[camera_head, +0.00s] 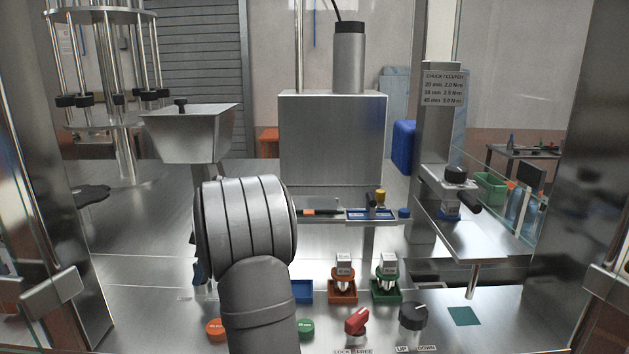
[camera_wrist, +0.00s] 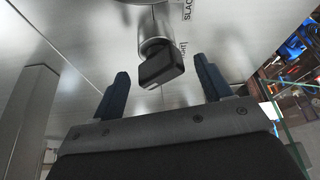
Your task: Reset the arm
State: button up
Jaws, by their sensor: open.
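In the wrist view my gripper (camera_wrist: 160,68) is open, its two dark blue fingers spread with nothing held. A black knob (camera_wrist: 162,66) on a metal stem shows between the fingertips in the picture, with a gap on each side. I cannot tell how far it lies beyond them. Labels reading "SLAC…" and "…GHT" are on the metal plate (camera_wrist: 225,35) beside it. In the head view my grey arm rises from the bottom edge and hides most of the gripper; only a dark blue sliver shows left of the arm.
A hopper (camera_head: 190,135) and a steel box (camera_head: 333,140) stand behind my arm. To its right are an orange tray (camera_head: 342,297), a green tray (camera_head: 386,295), a red knob (camera_head: 356,320) and a black dial (camera_head: 413,317). A post (camera_head: 437,150) stands right; glass panels flank both sides.

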jog(key=m+t, duration=0.2)
jog(key=m, duration=0.2)
jog(key=shift+s+m, duration=0.15)
jog(key=shift+m, duration=0.25)
jog(key=shift+s+m+t+h, duration=0.15)
jog(key=shift+m+t, duration=0.25)
jog(key=shift+m, duration=0.7)
jog(key=shift+w+m+t+h, duration=0.1)
jog(key=shift+m+t+h, duration=0.25)
jog(key=shift+m, duration=0.75)
jog(key=shift+o, duration=0.2)
jog(key=o, duration=0.4)
jog(key=shift+r, duration=0.1)
jog(key=shift+c, duration=0.2)
jog(key=shift+o, duration=1.2)
jog(key=s+d+r+m+h, duration=0.1)
jog(key=d+r+m, duration=0.3)
jog(key=r, duration=0.5)
jog(key=shift+s+d+r+m+t+h, duration=0.25)
jog(key=shift+s+m+t+h, duration=0.1)
jog(key=shift+s, duration=0.5)
jog(key=s+d+r+m+h, duration=0.2)
jog(key=s+d+r+m, duration=0.3)
jog(key=r, duration=0.5)
jog(key=w+d+f+m, duration=0.1)
jog(key=w+f, duration=0.3)
jog(key=f, duration=0.5)
jog(key=shift+w+d+f+t, duration=0.2)
jog(key=shift+d+f+t, duration=0.1)
jog(key=shift+d+t, duration=0.1)
